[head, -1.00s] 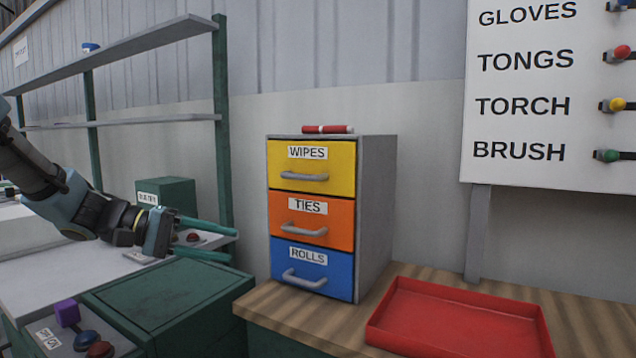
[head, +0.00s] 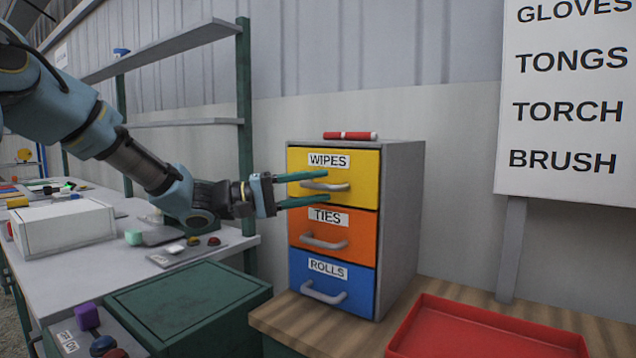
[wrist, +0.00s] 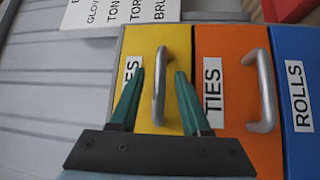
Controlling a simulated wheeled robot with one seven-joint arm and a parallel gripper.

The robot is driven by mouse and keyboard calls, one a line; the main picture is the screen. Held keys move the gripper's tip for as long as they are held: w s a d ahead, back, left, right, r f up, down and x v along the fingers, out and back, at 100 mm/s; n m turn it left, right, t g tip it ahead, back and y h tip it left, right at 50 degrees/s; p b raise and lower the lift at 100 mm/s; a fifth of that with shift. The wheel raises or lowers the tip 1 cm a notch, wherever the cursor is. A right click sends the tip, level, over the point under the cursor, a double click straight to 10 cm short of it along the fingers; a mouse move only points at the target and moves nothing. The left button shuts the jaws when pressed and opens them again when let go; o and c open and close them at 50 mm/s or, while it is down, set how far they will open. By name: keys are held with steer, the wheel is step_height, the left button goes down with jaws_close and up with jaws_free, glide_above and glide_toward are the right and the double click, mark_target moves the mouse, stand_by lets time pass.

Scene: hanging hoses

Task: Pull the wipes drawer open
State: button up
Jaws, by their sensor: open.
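The yellow wipes drawer (head: 362,190) is the top one of a grey three-drawer cabinet (head: 401,220) and looks shut. Its grey bar handle (head: 325,187) runs across its front below the WIPES label. My gripper (head: 325,186) is open in front of this drawer, one green finger above the handle and one below. In the wrist view the yellow drawer (wrist: 172,45) fills the middle, and the handle (wrist: 159,88) stands between the two fingers of my gripper (wrist: 160,78), apart from both. The finger on the left covers part of the WIPES label.
Below are the orange ties drawer (head: 362,238) and the blue rolls drawer (head: 361,290), both shut. A red marker-like stick (head: 350,136) lies on the cabinet. A red tray (head: 480,335) lies on the wooden bench to the right. A green box (head: 185,300) stands at lower left.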

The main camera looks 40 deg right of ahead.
steer(key=shift+s+d, duration=0.2)
steer(key=shift+d, duration=0.1)
steer(key=shift+c, duration=0.3)
jaws_close()
stand_by(1.0)
